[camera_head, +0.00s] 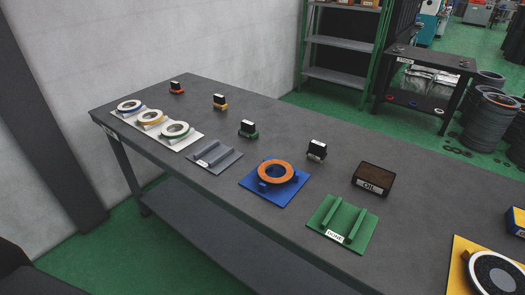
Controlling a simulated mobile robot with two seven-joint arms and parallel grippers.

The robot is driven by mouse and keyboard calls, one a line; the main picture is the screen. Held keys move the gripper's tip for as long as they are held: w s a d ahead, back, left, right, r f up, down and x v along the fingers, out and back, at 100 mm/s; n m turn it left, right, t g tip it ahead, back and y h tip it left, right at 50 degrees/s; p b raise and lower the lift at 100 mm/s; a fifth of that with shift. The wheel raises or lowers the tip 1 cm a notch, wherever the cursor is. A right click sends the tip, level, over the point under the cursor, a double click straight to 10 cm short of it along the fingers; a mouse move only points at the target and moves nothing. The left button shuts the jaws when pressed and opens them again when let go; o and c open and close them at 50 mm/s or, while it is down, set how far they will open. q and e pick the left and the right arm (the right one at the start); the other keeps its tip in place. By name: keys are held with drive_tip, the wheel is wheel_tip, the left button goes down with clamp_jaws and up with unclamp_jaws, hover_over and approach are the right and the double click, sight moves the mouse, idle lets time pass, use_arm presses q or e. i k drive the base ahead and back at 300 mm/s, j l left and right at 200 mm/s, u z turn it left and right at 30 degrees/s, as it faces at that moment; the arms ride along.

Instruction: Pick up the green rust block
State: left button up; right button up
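A small black-topped block with a white face and a green base (248,130) stands upright on the middle of the dark grey table. It is the only small block with a green base; any word on it is too small to read. Similar blocks stand in the same row: one with a red base (177,88), one with a yellow base (220,102) and a black one (316,151). Neither of my grippers is in view.
The grey table (210,183) holds a white plate with three rings (188,138), a grey rack (215,158), a blue plate with an orange ring (262,187), a green rack (355,236), a brown OIL box (374,178) and a yellow plate (466,248). Space around the green-based block is clear.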

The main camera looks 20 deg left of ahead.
sight(248, 130)
drive_tip(key=j+z, duration=0.1)
drive_tip(key=z, duration=0.3)
drive_tip(key=j+z, duration=0.15)
drive_tip(key=z, duration=0.25)
drive_tip(key=j+z, duration=0.3)
drive_tip(key=j, duration=0.15)
drive_tip(key=k+j+z, duration=0.15)
drive_tip(key=j+z, duration=0.2)
drive_tip(key=k+j+z, duration=0.1)
drive_tip(key=j, duration=0.3)
drive_tip(key=k+j, duration=0.2)
drive_tip(key=j, duration=0.15)
drive_tip(key=k+j+z, duration=0.15)
drive_tip(key=j, duration=0.2)
drive_tip(key=k+j+z, duration=0.1)
drive_tip(key=j, duration=0.25)
drive_tip(key=k+j+z, duration=0.1)
drive_tip(key=j, duration=0.25)
drive_tip(key=k+j, duration=0.3)
drive_tip(key=j, duration=0.15)
drive_tip(key=k+j, duration=0.3)
drive_tip(key=j, duration=0.2)
drive_tip(key=k+j, duration=0.25)
drive_tip(key=j, duration=0.2)
